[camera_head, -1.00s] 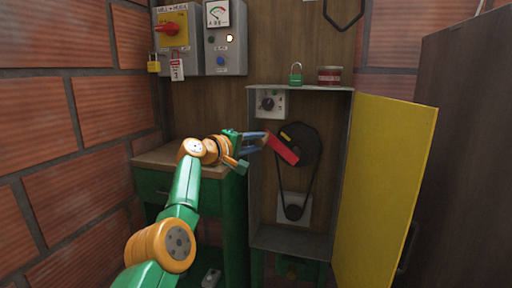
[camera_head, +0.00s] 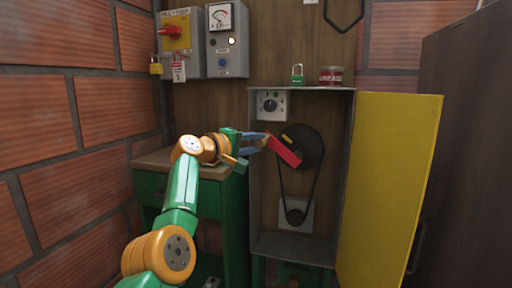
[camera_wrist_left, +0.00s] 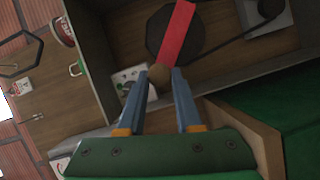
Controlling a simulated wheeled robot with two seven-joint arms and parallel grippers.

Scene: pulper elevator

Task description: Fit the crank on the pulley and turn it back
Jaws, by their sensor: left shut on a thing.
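The red crank (camera_head: 284,151) lies across the face of the dark upper pulley (camera_head: 309,147) inside the open cabinet. It slants down to the right in the head view. In the left wrist view the red crank (camera_wrist_left: 175,32) reaches over the dark pulley (camera_wrist_left: 203,39), with a brown knob (camera_wrist_left: 160,75) at its near end. My left gripper (camera_head: 266,141) is shut on the crank's knob; its blue fingers (camera_wrist_left: 167,72) show on both sides of it. Whether the crank is seated on the pulley's hub cannot be told. My right gripper is not in view.
A belt runs down to a small lower pulley (camera_head: 296,216). The yellow cabinet door (camera_head: 390,185) stands open at the right. A dial box (camera_head: 271,104) is inside, upper left. A green padlock (camera_head: 297,75) and red tin (camera_head: 331,76) stand on top.

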